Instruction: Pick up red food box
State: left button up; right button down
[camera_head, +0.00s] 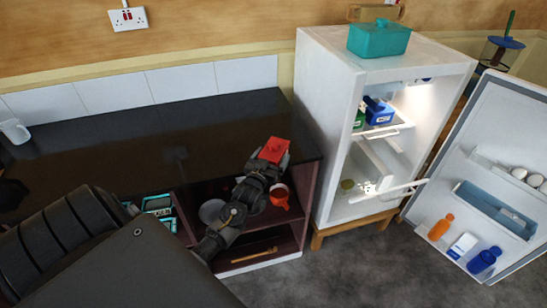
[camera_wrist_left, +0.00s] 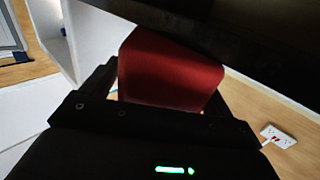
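The red food box (camera_head: 274,150) is at the end of my left arm, at the right end of the dark counter in the head view. My left gripper (camera_head: 268,162) has its fingers on both sides of the box and appears shut on it. In the left wrist view the red box (camera_wrist_left: 170,75) fills the space between the dark fingers, and its near face is in shadow. I cannot tell whether the box touches the counter. My right gripper is not in view.
The dark counter (camera_head: 110,150) is mostly clear. Below it, open shelves hold a red-orange item (camera_head: 279,196) and a round bowl (camera_head: 211,210). The white fridge (camera_head: 335,110) stands right of the counter, a teal container (camera_head: 379,38) on top. Its open door (camera_head: 480,130) swings out right.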

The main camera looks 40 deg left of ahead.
pick_arm(q)
jog(key=c, duration=1.4)
jog(key=shift+c, duration=0.2)
jog(key=shift+r, duration=0.1)
jog(key=shift+r+b, duration=0.5)
jog(key=shift+r, duration=0.35)
jog(key=d+r+b, duration=0.3)
jog(key=d+r, duration=0.8)
jog(key=d, duration=0.3)
jog(key=shift+s, duration=0.25)
